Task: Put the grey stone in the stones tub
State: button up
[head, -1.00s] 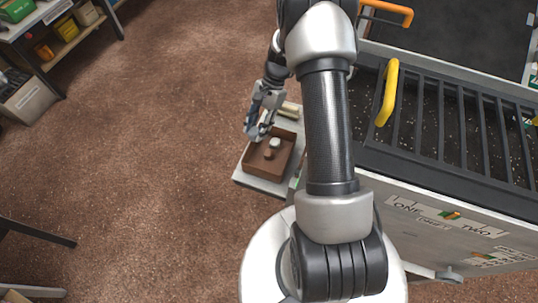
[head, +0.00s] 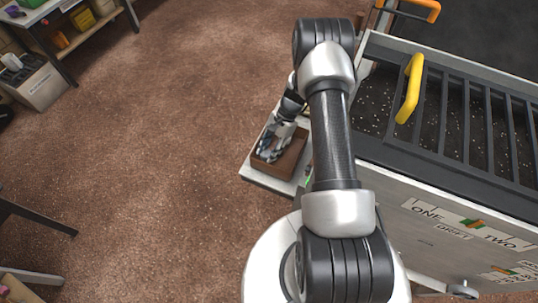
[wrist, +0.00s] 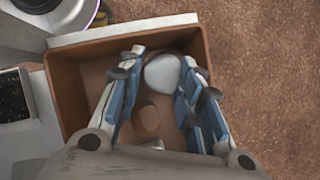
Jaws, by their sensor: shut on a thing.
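A pale grey rounded stone (wrist: 162,73) lies between the fingertips of my gripper (wrist: 161,65), and the fingers are shut on it. In the head view my gripper (head: 270,152) reaches down into a brown open box (head: 292,163), which hides the stone there. The box also shows in the wrist view (wrist: 67,82). A brown rounded lump (wrist: 146,118) lies on its floor nearer my palm, with a small pale thing partly hidden beside it. I cannot make out which container is the stones tub.
The box stands on a pale side shelf (head: 262,182) beside a large slotted bench (head: 440,110) with a yellow handle (head: 410,88). At the far left are a labelled grey bin (head: 38,84) and a workbench with a lower shelf. The brown floor between is open.

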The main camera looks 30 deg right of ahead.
notch_tip(320, 180, down, 3)
jog(key=shift+r+b, duration=0.1)
jog(key=shift+b, duration=0.2)
jog(key=shift+r, duration=0.1)
jog(key=o, duration=0.8)
